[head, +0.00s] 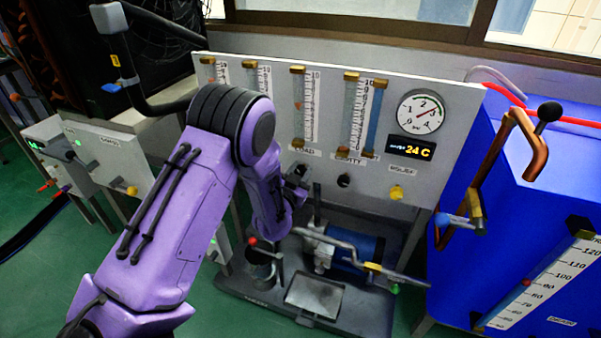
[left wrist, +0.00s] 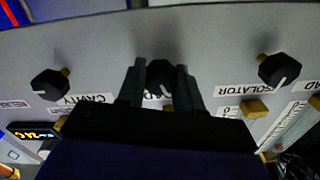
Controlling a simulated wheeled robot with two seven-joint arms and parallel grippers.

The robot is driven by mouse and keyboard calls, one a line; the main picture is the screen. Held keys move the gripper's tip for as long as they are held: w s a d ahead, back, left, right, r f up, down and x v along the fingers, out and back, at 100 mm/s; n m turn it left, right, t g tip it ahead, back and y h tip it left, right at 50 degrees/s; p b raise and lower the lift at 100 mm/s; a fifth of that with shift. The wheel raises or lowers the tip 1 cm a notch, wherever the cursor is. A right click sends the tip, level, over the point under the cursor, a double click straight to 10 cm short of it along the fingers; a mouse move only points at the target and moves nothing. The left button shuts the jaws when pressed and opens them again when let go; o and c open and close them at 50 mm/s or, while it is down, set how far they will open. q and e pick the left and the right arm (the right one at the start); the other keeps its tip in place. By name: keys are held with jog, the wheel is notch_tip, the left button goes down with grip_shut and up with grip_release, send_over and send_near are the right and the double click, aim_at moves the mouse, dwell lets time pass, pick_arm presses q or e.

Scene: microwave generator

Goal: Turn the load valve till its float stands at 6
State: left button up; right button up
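The load valve is a dark knob with a white mark, the middle one of three in the left wrist view (left wrist: 160,78), which shows the panel upside down. My left gripper (left wrist: 161,88) has one finger on each side of this knob, apparently touching it. In the head view my left gripper (head: 298,182) is at the panel under the LOAD label, and my purple arm hides part of the panel. The load flow tube (head: 304,110) stands above the label. A small reddish float seems to be near mid-scale, but its exact reading is too small to tell. My right gripper is not in view.
The cavity knob (left wrist: 50,84) and the isolator knob (left wrist: 282,70) flank the load knob. The cavity tube (head: 358,115) and a round gauge (head: 420,112) are to its right. A pump bench (head: 330,300) stands below. A blue cabinet (head: 545,210) is at the right.

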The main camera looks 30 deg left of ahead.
pick_arm(q)
jog(key=shift+n, duration=0.4)
jog(key=o, duration=1)
jog(key=shift+r, duration=0.1)
jog(key=shift+o, duration=0.2)
jog(key=v, duration=1)
jog(key=shift+s, duration=0.25)
